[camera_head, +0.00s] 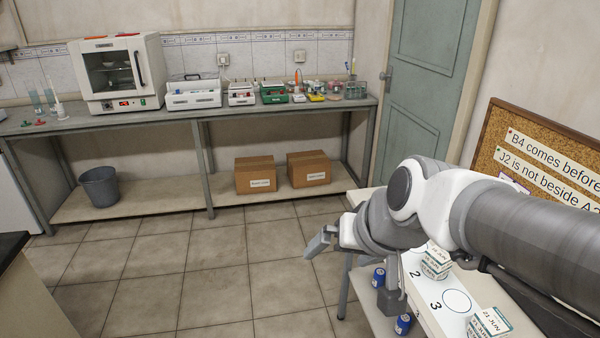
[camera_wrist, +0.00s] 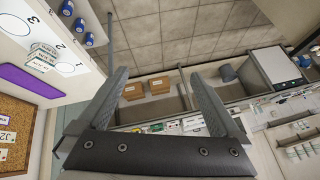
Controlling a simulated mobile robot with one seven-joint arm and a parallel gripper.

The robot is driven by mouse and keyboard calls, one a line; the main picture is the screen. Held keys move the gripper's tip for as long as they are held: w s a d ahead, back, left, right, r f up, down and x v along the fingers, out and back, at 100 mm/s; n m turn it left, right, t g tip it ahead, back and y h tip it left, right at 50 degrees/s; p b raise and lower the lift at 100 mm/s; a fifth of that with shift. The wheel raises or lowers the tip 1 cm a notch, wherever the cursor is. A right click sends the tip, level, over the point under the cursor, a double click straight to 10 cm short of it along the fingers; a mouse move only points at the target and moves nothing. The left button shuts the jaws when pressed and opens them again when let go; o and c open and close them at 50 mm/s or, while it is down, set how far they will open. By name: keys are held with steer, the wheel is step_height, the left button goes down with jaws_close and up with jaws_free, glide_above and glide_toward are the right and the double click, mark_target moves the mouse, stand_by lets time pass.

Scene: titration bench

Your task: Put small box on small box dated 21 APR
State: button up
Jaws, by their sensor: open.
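My gripper (camera_head: 321,242) is open and empty, held out over the floor to the left of the white bench. In the wrist view, its two fingers (camera_wrist: 158,80) are wide apart with nothing between them. Small white-and-teal boxes (camera_head: 437,262) stand on the white numbered board near the 2, apparently one on another; the arm partly covers them. More small boxes (camera_head: 490,323) stand near the 3 at the bottom edge. Boxes also show in the wrist view (camera_wrist: 39,60). Their date print is too small or cut off to read surely, so I cannot tell which says 21 APR.
The numbered board (camera_head: 430,312) has an empty circle beside the 3. Blue cans (camera_head: 379,277) stand along the bench's left side. A corkboard (camera_head: 535,160) with notes stands at right. Cardboard boxes (camera_head: 256,174) and a bin (camera_head: 99,187) sit on the far shelf. The floor between is clear.

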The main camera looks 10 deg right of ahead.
steer(key=s+d+n+h, duration=0.1)
steer(key=s+d+h, duration=0.1)
steer(key=s, duration=0.6)
steer(key=shift+d+r+n+g, duration=0.3)
steer(key=shift+r+g, duration=0.1)
steer(key=shift+r, duration=0.05)
